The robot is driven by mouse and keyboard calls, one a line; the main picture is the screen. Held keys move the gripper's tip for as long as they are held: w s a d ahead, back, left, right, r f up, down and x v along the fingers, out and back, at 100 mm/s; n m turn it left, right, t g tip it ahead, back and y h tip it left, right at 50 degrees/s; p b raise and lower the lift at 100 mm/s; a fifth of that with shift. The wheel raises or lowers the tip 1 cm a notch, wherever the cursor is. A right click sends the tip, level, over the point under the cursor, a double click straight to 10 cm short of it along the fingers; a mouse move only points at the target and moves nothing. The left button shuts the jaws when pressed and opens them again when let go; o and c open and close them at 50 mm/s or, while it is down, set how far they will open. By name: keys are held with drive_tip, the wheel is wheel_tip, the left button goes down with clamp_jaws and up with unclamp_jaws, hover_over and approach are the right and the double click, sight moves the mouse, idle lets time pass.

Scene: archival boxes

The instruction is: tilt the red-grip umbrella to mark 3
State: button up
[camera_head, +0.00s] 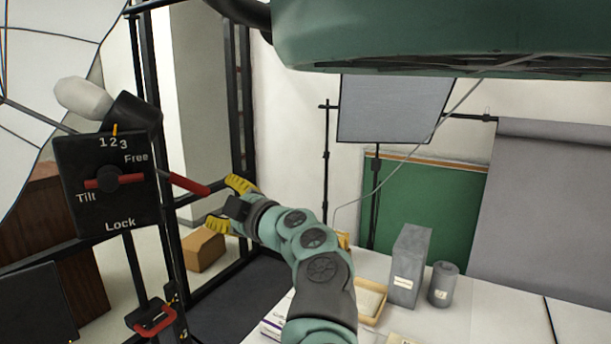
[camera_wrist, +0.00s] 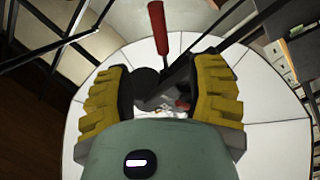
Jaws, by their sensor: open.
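The white umbrella (camera_head: 22,90) with dark ribs fills the left of the head view; its canopy also shows in the wrist view (camera_wrist: 275,118). A black plate (camera_head: 75,215) on its stand reads 1 2 3, Tilt, Free and Lock. A small orange pointer (camera_head: 115,129) appears above the 2. A red bar (camera_head: 98,184) crosses the plate's round knob, one end near Tilt. The red grip (camera_head: 186,183) sticks out right of the plate. My gripper (camera_head: 226,203) is open and empty just right of the grip's end. In the wrist view the grip (camera_wrist: 158,28) shows above and between the yellow fingers.
Black uprights (camera_head: 160,150) stand behind the plate, and a red clamp handle (camera_head: 153,321) sits below it. A cardboard box (camera_head: 203,251) lies behind my gripper. The white table (camera_head: 480,320) at right holds a grey box (camera_head: 408,265), a grey cylinder (camera_head: 443,284) and a tray (camera_head: 369,302).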

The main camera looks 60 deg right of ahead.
sight(192, 186)
drive_tip(key=w+p, duration=0.1)
drive_tip(key=w, duration=0.2)
drive_tip(key=w+p, duration=0.2)
drive_tip(key=w, duration=0.2)
drive_tip(key=w+d+p, duration=0.1)
drive_tip(key=w, duration=0.3)
drive_tip(key=shift+d+r+p, duration=0.1)
drive_tip(key=shift+r+p, duration=0.2)
drive_tip(key=shift+p, duration=0.05)
drive_tip(key=shift+w+d+f+p, duration=0.15)
drive_tip(key=shift+w+p, duration=0.1)
drive_tip(key=shift+w, duration=0.25)
drive_tip(key=shift+w+f+p, duration=0.1)
drive_tip(key=shift+w+p, duration=0.1)
drive_tip(key=shift+w, duration=0.25)
drive_tip(key=shift+o, duration=0.4)
clamp_jaws()
drive_tip(key=shift+f, duration=0.1)
